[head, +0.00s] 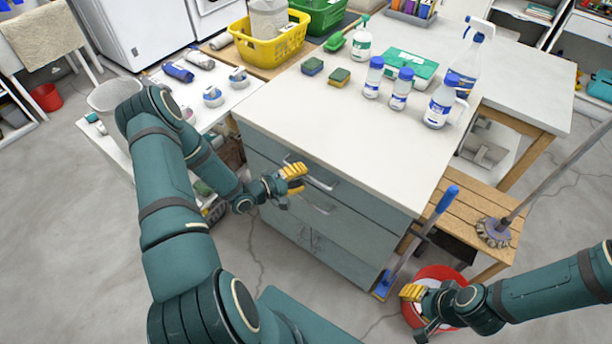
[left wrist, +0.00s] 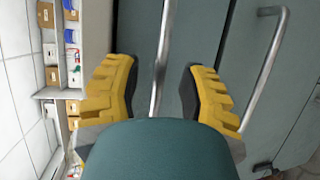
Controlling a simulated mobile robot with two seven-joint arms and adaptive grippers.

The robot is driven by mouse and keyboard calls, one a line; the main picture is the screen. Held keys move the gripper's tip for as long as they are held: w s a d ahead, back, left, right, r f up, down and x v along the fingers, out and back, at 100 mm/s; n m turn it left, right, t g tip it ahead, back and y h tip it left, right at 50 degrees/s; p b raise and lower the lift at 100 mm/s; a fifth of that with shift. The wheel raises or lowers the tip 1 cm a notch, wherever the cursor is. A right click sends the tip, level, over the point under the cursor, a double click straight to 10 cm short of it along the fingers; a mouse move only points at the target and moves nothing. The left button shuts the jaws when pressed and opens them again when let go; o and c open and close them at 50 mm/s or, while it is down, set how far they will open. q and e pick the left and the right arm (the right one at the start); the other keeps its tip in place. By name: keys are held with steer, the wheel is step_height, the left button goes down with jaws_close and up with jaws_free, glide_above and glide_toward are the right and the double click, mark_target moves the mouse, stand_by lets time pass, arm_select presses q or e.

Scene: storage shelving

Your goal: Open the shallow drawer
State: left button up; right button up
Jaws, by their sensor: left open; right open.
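The grey-blue cabinet (head: 345,207) has a white top and drawer fronts that look closed. The upper drawer's metal handle (head: 322,180) is partly hidden by my left gripper (head: 291,181). In the left wrist view, a handle bar (left wrist: 161,55) runs between the open yellow fingers of the left gripper (left wrist: 160,85), with gaps on both sides. A second handle (left wrist: 268,70) lies to the right of the fingers there. The lower drawer's handle (head: 317,206) sits below in the head view. My right gripper (head: 415,306) is open and empty at the lower right, away from the cabinet.
Spray bottles (head: 466,62), sponges (head: 340,77) and a green box (head: 408,66) stand on the cabinet top. A blue-handled brush (head: 440,205) leans at its right side. A red and white bucket (head: 440,273) is by my right gripper.

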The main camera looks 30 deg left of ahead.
arm_select(q)
steer(key=shift+x, duration=1.05)
jaws_close()
